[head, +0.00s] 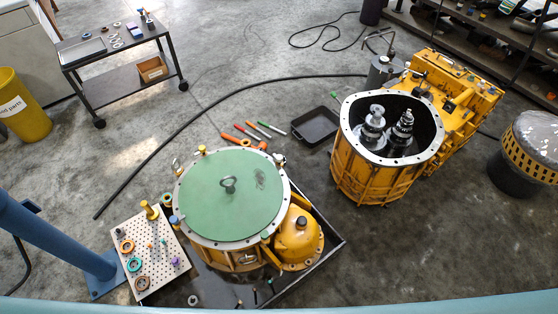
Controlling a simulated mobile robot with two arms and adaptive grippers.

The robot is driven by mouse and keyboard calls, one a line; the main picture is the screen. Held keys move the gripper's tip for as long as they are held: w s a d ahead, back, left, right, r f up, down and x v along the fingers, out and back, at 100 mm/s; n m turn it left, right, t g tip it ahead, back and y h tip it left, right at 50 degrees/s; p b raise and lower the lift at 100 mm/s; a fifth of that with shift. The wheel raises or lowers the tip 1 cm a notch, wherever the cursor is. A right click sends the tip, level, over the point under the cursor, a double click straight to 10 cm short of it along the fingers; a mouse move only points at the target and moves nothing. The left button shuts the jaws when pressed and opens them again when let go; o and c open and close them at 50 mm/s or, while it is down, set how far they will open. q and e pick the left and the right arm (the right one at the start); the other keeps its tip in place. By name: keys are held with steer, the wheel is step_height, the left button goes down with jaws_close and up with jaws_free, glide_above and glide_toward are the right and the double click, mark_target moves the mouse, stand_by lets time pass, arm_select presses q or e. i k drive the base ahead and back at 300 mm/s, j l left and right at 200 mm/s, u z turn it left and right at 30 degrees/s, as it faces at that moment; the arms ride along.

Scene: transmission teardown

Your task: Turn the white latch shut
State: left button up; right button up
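I cannot pick out a white latch in the head view. A round green cover (222,205) with a dark lifting eye in its middle lies on a yellow housing (228,258) with a pale bolted rim. Small fittings stand around that rim, too small to make out. A second yellow housing (372,181) is open at the top, with metal gear shafts (402,130) upright inside. Neither of my grippers is in view.
A pegboard (153,262) with rings and pegs stands left of the covered housing. Hand tools (258,128) and a black tray (316,127) lie on the floor behind it. A cart (108,50), yellow bin (22,110) and long black cable surround open floor.

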mark_target(279, 158)
steer(key=u, duration=0.35)
steer(key=l+u, duration=0.15)
steer(key=u, duration=0.25)
steer(key=l+u, duration=0.1)
steer(key=u, duration=0.25)
steer(key=l+u, duration=0.4)
steer(key=l, duration=0.2)
steer(key=k+l+u, duration=0.1)
steer(key=l+u, duration=0.35)
steer(key=l, duration=0.15)
